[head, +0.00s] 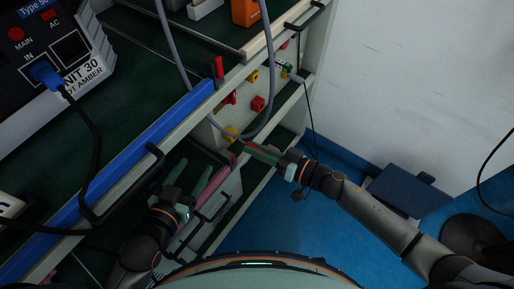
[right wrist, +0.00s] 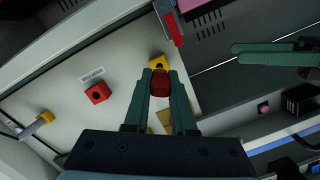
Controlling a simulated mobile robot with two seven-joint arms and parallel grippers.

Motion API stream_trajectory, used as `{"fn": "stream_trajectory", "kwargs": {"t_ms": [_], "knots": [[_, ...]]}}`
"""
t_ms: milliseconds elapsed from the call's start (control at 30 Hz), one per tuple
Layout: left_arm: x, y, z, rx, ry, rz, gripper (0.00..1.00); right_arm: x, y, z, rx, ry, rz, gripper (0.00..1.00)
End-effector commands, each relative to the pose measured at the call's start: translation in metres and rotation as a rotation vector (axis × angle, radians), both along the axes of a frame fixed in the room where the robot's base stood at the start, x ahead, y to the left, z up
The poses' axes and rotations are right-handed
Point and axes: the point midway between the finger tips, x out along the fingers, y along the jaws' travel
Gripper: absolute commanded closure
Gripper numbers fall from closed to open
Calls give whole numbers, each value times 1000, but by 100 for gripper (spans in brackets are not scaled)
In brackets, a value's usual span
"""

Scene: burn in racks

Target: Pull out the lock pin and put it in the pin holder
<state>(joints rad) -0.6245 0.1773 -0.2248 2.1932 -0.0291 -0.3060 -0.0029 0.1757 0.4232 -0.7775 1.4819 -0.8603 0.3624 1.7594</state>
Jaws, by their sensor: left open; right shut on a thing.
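My right gripper (head: 246,148) is at the rack's lower panel. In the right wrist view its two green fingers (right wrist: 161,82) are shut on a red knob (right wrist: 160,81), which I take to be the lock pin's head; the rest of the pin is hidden. A yellow block (right wrist: 156,61) with a dark hole lies just beyond the knob; I cannot tell whether the pin touches it. A red block (right wrist: 97,92) with a dark hole sits on the panel under a small label. Which block is the pin holder is unclear. My left gripper (head: 195,170) is open and empty, to the left.
The pale panel (right wrist: 65,75) also bears a yellow block (right wrist: 36,126) with a thin piece at it. A blue-edged shelf (head: 130,150) with a powered unit (head: 60,45) is at upper left. Grey cable (head: 268,60) hangs before the panel. Blue floor (head: 290,235) is open at right.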

Motion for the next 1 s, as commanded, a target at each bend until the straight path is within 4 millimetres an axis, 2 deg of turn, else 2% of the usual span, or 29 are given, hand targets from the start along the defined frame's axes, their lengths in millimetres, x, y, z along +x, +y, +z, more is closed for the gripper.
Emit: {"fn": "stream_trajectory", "kwargs": {"t_ms": [1000], "knots": [[-1,1,7,4,3,-2,34,0,1,-1,-5,3,4,100]]}}
